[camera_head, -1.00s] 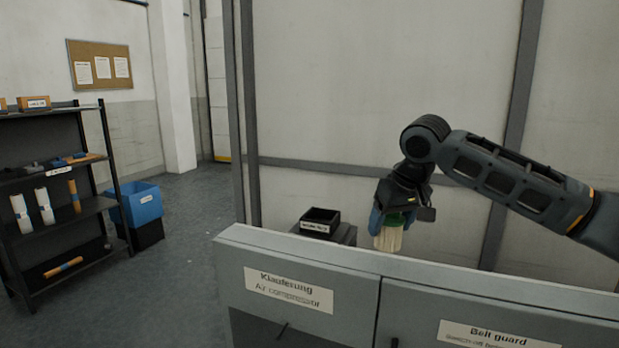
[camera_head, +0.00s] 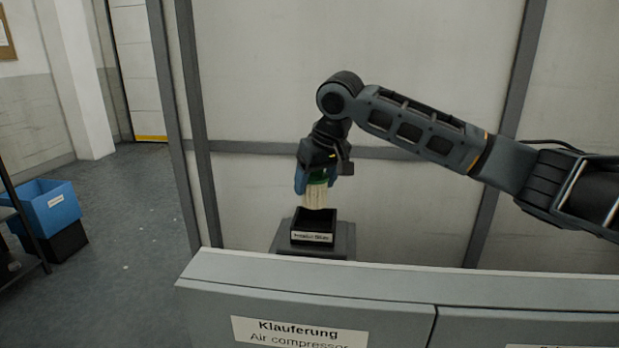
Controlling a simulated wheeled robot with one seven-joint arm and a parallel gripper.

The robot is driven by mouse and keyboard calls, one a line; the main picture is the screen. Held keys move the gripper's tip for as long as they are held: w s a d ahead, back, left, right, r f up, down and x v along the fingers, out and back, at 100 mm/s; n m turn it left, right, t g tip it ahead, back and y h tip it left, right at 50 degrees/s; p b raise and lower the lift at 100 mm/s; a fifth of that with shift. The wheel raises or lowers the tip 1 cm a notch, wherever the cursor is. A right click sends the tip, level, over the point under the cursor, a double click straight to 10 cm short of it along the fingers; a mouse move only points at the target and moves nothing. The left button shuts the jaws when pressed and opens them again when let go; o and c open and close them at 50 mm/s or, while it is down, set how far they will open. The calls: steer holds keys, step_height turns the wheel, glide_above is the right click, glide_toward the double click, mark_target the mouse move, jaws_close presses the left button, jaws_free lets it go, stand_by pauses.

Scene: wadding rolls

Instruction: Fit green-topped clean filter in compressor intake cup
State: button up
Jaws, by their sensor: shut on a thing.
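The filter (camera_head: 315,196) has a green top and a pale pleated body. My gripper (camera_head: 317,180) is shut on its green top and holds it roughly upright. The filter hangs just above a black square open box (camera_head: 313,238) with a white label, which looks like the intake cup. The filter's lower end is at the box's opening in the picture; I cannot tell whether it is inside the rim or still above or behind it. The box stands on a grey block (camera_head: 345,240) behind the cabinet.
A grey cabinet (camera_head: 400,282) labelled "Klauferung Air compressor" stands in front, its top edge below the box. A pale panelled wall (camera_head: 420,60) is behind. A blue bin (camera_head: 50,207) on a black one stands on open floor at left.

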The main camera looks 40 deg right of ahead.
mark_target(316, 208)
steer(key=shift+f+b, duration=1.1)
steer(key=shift+f, duration=1.8)
steer(key=shift+p, duration=0.35)
steer(key=shift+f, duration=0.6)
stand_by(1.0)
